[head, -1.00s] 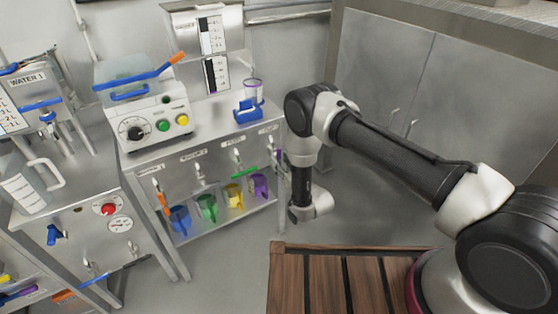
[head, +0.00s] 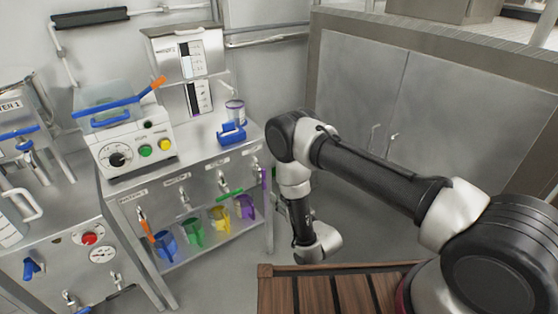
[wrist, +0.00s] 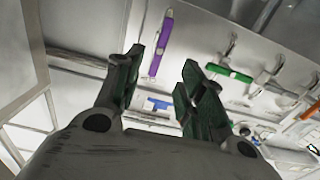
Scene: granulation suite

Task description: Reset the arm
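My arm hangs in the right half of the head view, its elbow up and its wrist low in front of the cabinet. In the wrist view my gripper (wrist: 160,82) is open, its two green-padded fingers apart with nothing between them. In the head view the fingers are mostly hidden behind my wrist. Past the fingertips the wrist view shows a purple handle (wrist: 161,42) and a green handle (wrist: 229,73), both apart from the gripper as far as I can tell.
A steel bench (head: 188,181) at left carries a white machine (head: 136,150) and a blue holder (head: 231,132). Below are taps and blue (head: 164,245), green (head: 193,232), yellow (head: 220,218) and purple (head: 245,206) jugs. A wooden slatted surface (head: 318,293) lies at the front; a cabinet (head: 357,95) stands behind my arm.

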